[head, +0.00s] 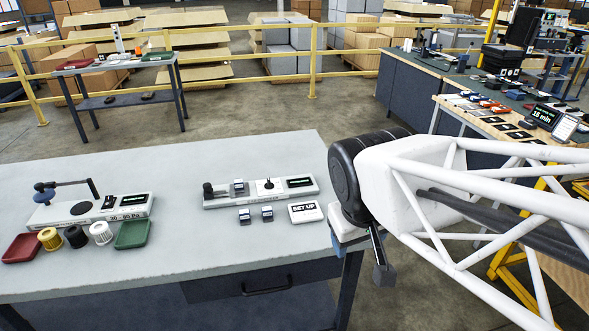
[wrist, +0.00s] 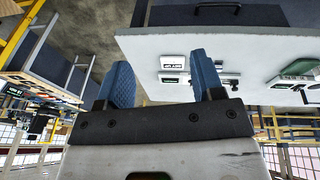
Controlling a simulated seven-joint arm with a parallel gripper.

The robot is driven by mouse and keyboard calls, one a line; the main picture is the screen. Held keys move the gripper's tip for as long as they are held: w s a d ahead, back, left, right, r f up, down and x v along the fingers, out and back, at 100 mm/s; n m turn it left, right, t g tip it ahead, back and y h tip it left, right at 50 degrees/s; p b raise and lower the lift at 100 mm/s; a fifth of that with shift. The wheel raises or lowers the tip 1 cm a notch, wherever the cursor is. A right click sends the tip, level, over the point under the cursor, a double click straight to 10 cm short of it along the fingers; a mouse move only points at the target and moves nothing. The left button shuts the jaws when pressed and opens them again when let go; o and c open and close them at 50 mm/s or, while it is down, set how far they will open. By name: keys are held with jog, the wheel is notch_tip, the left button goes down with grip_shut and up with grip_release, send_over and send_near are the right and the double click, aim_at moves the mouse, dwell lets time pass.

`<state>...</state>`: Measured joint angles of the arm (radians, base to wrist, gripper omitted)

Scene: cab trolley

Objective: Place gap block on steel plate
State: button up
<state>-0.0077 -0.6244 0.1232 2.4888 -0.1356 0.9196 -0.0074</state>
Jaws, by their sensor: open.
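Two small dark blocks with pale label tops, which look like gap blocks (head: 244,215) (head: 267,213), lie on the grey table in front of a long pale fixture (head: 217,200). A similar block (head: 238,187) sits on the fixture. A pale square plate with a dark part on it (head: 269,187), possibly the steel plate, is in the fixture's middle. My gripper (head: 366,255) is off the table's right edge, apart from the blocks. In the wrist view my gripper (wrist: 162,78) has its blue fingers spread with nothing between them. Which block is meant cannot be told.
A "SET UP" card (head: 305,212) lies right of the blocks. At the left stand another instrument (head: 95,210), a red tray (head: 22,247), a green tray (head: 132,234) and several spools (head: 75,236). The table's front middle (head: 215,245) is clear.

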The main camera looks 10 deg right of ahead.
jog(key=shift+s+a+m+y, duration=0.3)
jog(key=shift+s+a, duration=0.05)
jog(key=shift+s, duration=0.15)
jog(key=shift+s+a+m+y, duration=0.3)
jog(key=shift+s, duration=0.2)
dwell(1.5)
